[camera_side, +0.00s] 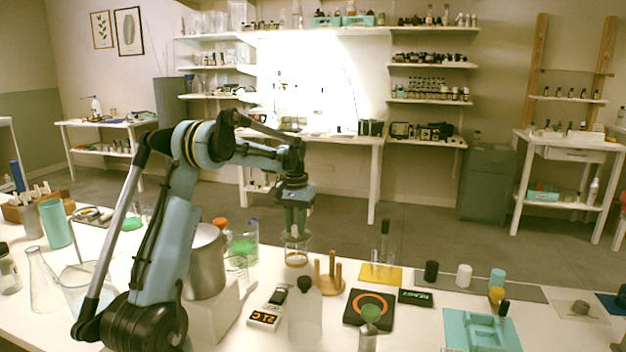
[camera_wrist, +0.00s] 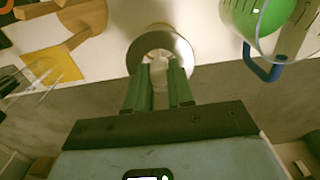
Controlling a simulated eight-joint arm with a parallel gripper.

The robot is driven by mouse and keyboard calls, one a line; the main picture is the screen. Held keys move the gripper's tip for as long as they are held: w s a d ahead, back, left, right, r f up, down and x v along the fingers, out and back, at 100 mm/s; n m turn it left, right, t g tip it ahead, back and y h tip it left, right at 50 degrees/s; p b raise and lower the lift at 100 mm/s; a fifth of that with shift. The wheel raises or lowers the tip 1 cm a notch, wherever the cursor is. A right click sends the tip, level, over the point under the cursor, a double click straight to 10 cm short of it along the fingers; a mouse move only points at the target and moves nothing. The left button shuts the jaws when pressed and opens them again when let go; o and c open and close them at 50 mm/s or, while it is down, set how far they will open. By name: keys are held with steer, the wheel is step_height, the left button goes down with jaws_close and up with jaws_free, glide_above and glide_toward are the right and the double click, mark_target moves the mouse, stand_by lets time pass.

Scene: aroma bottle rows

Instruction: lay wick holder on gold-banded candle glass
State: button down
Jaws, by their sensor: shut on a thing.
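My gripper (camera_side: 297,234) points down over the candle glass (camera_side: 296,258), a clear short glass with a brownish gold band, on the white table in the side view. In the wrist view the green fingers of my gripper (camera_wrist: 161,74) are shut on a small pale piece, the wick holder (camera_wrist: 158,68), which is mostly hidden by the fingers. The glass (camera_wrist: 140,47) shows there as a round rim just beyond the fingertips. I cannot tell whether the holder touches the rim.
A wooden peg stand (camera_side: 329,276) stands close to the right of the glass. A beaker with green contents (camera_side: 243,247) and a steel pot (camera_side: 206,262) stand to the left.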

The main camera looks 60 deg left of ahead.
stand_by(0.4)
steer(key=c, duration=0.9)
jaws_free()
steer(key=shift+o, duration=0.3)
steer(key=o, duration=0.3)
steer(key=shift+o, duration=0.2)
steer(key=shift+r, duration=3.45)
